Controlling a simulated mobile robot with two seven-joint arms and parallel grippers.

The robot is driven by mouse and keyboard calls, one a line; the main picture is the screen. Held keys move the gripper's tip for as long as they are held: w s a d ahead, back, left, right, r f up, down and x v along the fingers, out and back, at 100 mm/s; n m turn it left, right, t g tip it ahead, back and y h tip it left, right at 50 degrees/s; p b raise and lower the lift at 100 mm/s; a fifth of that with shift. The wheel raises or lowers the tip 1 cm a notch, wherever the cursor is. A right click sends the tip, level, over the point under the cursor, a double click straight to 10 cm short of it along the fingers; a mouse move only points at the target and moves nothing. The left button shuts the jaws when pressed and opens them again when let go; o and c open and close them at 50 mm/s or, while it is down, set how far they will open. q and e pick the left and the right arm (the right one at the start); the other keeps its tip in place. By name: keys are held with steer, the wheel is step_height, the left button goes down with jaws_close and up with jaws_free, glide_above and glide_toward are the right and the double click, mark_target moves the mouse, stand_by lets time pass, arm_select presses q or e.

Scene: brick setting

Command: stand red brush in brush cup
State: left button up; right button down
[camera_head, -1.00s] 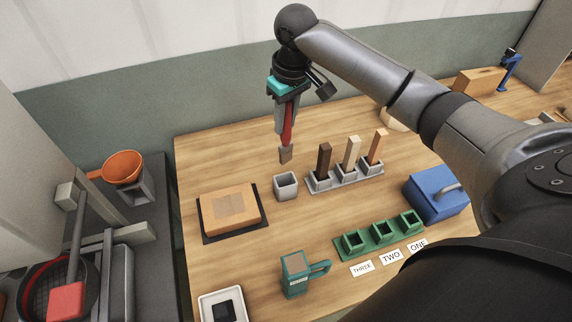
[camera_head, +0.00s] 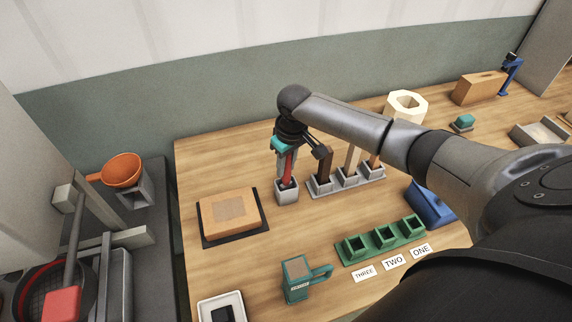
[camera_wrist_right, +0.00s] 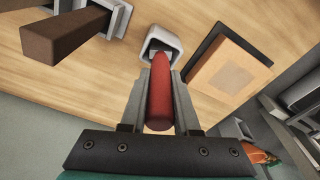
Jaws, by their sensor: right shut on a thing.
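The red brush (camera_head: 288,166) is upright, with its lower end inside the grey brush cup (camera_head: 287,194). My right gripper (camera_head: 287,172) is shut on the brush handle, just above the cup. In the right wrist view the red handle (camera_wrist_right: 160,92) lies between the two fingers and points into the cup (camera_wrist_right: 162,42). The bristle end is hidden inside the cup, so I cannot tell whether it touches the bottom. My left gripper is not in view.
A grey rack (camera_head: 347,183) with upright wooden bars stands close right of the cup. A wooden block on a dark mat (camera_head: 235,241) lies to the left. A green three-socket holder (camera_head: 382,240) and a teal mug (camera_head: 296,288) are nearer the front.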

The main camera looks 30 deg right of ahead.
steer(key=c, duration=0.6)
jaws_free()
steer(key=shift+f, duration=0.15)
steer(key=shift+c, duration=0.2)
step_height(320, 180, up, 12)
steer(key=s+p, duration=0.1)
steer(key=shift+s+d, duration=0.15)
steer(key=shift+s, duration=0.1)
